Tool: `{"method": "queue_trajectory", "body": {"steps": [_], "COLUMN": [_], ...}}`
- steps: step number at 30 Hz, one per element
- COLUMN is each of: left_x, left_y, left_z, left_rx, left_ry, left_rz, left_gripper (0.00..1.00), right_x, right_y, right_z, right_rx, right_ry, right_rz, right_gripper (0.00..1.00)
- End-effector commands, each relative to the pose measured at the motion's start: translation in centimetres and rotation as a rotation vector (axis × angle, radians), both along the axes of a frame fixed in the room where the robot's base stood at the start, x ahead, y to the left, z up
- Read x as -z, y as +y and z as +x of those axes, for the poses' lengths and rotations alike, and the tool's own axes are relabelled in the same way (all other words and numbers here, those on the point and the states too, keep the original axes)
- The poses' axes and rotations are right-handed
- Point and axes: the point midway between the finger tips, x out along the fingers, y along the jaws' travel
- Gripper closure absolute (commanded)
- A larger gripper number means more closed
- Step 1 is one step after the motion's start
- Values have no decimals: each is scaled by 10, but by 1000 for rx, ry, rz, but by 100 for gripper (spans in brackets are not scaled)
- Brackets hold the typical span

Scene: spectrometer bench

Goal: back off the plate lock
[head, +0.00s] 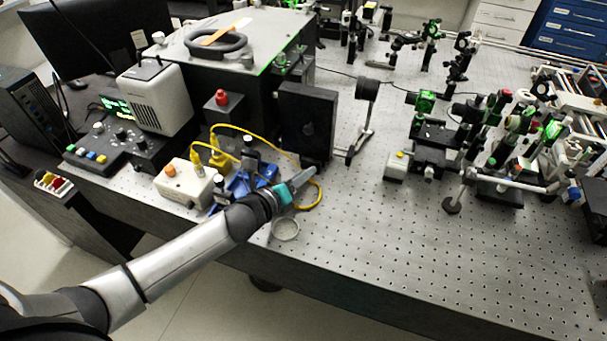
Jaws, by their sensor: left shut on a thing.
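My left gripper (305,184) reaches in from the lower left and is at the front edge of the bench, just in front of the foot of an upright black plate (307,122). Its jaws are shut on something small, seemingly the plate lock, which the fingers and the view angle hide. I cannot make out the lock's shape or how far it is turned. My right gripper is not in view.
A yellow cable (319,196) loops around my left gripper. A blue fixture (243,183) and a cream box (184,184) stand to its left. A round clear dish (285,229) lies in front.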

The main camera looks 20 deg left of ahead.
Motion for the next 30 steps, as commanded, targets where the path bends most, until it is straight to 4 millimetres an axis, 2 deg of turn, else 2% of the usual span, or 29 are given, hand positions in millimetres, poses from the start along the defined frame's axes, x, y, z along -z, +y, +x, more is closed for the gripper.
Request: {"method": "queue_trajectory", "body": {"steps": [11, 12, 19, 30], "left_x": [1, 1, 0, -1], "left_y": [0, 0, 0, 1], "left_z": [0, 0, 0, -4], "left_rx": [0, 0, -1, 0], "left_ry": [2, 2, 1, 0], "left_rz": [-3, -3, -3, -3], "left_gripper": [100, 77, 51, 49], "right_x": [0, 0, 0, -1], "right_y": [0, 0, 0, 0], "right_z": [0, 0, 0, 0], "right_rx": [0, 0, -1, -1], "right_ry": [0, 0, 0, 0], "right_rz": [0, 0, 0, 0], "right_gripper": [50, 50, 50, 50]}}
